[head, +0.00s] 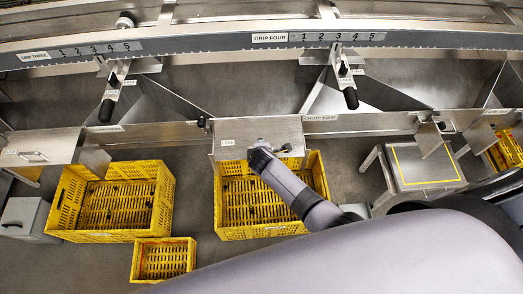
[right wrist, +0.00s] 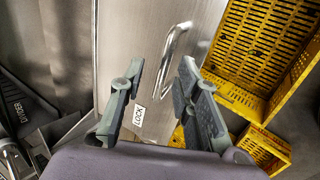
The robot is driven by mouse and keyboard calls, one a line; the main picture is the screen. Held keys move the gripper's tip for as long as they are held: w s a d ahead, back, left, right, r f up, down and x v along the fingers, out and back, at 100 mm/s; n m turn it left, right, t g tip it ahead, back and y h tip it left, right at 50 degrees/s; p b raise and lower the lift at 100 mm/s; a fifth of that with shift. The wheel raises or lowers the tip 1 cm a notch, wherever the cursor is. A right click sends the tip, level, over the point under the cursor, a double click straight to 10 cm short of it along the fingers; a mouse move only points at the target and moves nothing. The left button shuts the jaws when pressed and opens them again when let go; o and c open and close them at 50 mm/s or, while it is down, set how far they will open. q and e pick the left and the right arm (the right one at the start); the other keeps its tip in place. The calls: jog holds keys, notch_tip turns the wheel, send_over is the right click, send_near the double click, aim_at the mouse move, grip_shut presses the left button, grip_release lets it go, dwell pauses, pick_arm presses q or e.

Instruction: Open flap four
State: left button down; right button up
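Flap four is a brushed steel panel (head: 228,138) below the chute four label, above a yellow crate. My right arm reaches up to it from the lower right, with the right gripper (head: 264,148) at its front. In the right wrist view, the steel panel (right wrist: 142,35) carries a LOCK label (right wrist: 139,115) and a bent metal bar handle (right wrist: 172,52). The right gripper (right wrist: 160,90) is open, its fingers spread to either side of the handle's near end. No contact with the handle is visible. My left gripper is not in view.
Yellow crates (head: 110,235) (head: 218,215) stand on the floor below the chutes, with a smaller one (head: 165,262) in front. Flap three (head: 60,145) is at the left. A steel stand with a yellow-outlined top (head: 425,170) is at the right. Grip levers hang from the rail above.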

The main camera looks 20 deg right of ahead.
jog(key=v, duration=0.9)
dwell(0.4)
jog(key=s+d+f+m+g+y+b, duration=0.1)
jog(key=s+f+m+g, duration=0.15)
jog(key=s+f, duration=0.75)
jog(key=s+d+f+m+g+y+b, duration=0.1)
jog(key=s+f+m, duration=0.2)
jog(key=s+f, duration=0.75)
jog(key=s+d+f+m+g, duration=0.1)
jog(key=s+d+f+m, duration=0.1)
jog(key=s+f, duration=0.4)
jog(key=s+d+f+m+g+b, duration=0.1)
jog(key=s+f+m, duration=0.4)
jog(key=s, duration=0.9)
jog(key=d+f+g, duration=0.1)
jog(key=d, duration=0.1)
jog(key=shift+s+d+f, duration=0.35)
jog(key=shift+f, duration=0.05)
